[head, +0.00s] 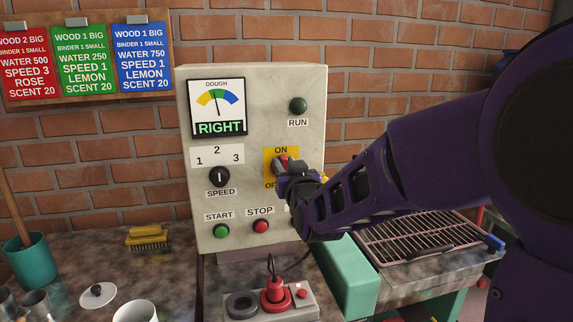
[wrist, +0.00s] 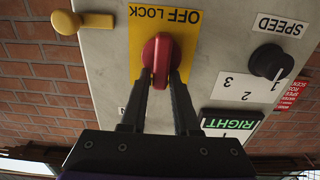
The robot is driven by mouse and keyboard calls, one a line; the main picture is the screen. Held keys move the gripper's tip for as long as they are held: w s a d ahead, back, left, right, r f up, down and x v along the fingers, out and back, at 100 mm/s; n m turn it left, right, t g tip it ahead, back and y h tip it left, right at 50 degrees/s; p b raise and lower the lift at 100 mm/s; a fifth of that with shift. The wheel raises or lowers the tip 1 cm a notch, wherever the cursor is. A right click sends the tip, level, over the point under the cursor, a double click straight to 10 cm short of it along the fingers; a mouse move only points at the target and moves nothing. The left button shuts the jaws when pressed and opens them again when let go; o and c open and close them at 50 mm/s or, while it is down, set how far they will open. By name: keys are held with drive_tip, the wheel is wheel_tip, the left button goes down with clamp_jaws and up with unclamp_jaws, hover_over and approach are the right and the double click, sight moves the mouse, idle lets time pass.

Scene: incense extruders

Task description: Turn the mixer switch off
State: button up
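The red mixer switch (wrist: 156,50) sits on a yellow plate (wrist: 193,46) lettered OFF LOCK, upside down in the wrist view. In the head view the plate (head: 270,155) reads ON at the top, and its lower word is partly covered. The switch's handle stands roughly upright on the plate. My gripper (head: 284,167) is at the switch and hides most of it in the head view. In the wrist view the two dark fingers (wrist: 161,80) lie one on each side of the handle and appear to touch it.
The grey control box (head: 260,85) also carries a SPEED knob (head: 219,177), a green START button (head: 222,232), a red STOP button (head: 261,226) and a dark RUN lamp (head: 298,105). Its gauge (head: 217,106) reads RIGHT.

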clamp_jaws()
drive_tip(key=shift+a+n+b, duration=0.1)
drive_tip(key=shift+n+b, duration=0.2)
drive_tip(key=shift+b, duration=0.05)
drive_tip(key=n, duration=0.5)
drive_tip(key=a+f+n+b, duration=0.1)
drive_tip(key=n, duration=1.1)
drive_tip(key=shift+s+a+f, duration=0.2)
drive_tip(key=shift+a+f, duration=0.1)
drive_tip(key=shift+n, duration=0.3)
drive_tip(key=shift+o, duration=2.3)
unclamp_jaws()
drive_tip(key=shift+f, duration=0.1)
